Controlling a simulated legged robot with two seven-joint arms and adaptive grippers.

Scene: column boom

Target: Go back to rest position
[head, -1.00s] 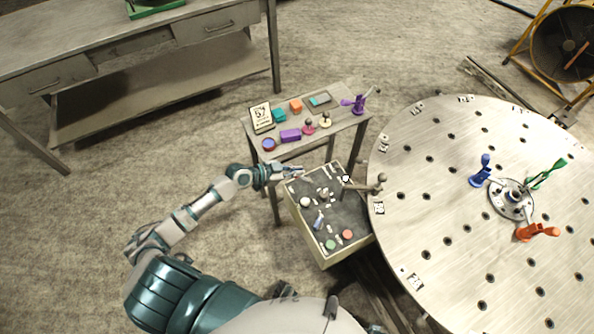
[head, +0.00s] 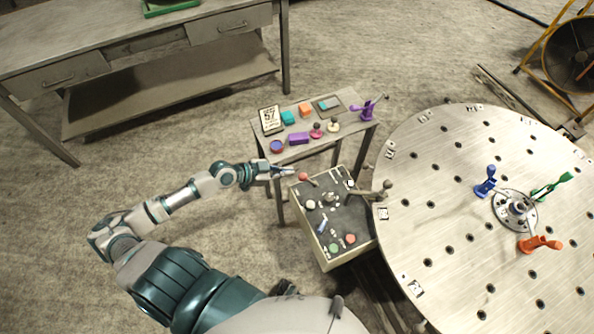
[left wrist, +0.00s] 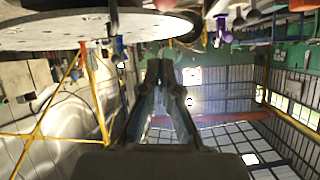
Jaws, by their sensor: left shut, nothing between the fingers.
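My left arm reaches in from the left in the head view. Its gripper (head: 284,171) is shut and empty, at the left edge of the control box (head: 345,262), near a red-knobbed lever (head: 304,177). Whether it touches the box I cannot tell. In the left wrist view the two dark fingers (left wrist: 163,80) point away from the camera with nothing held between them. My right gripper does not show in either view.
A small side table (head: 352,97) with coloured blocks and knobs stands behind the gripper. A large round metal table (head: 440,180) with blue, green and orange clamps fills the right. A grey workbench (head: 150,95) stands at the back left. Floor between is clear.

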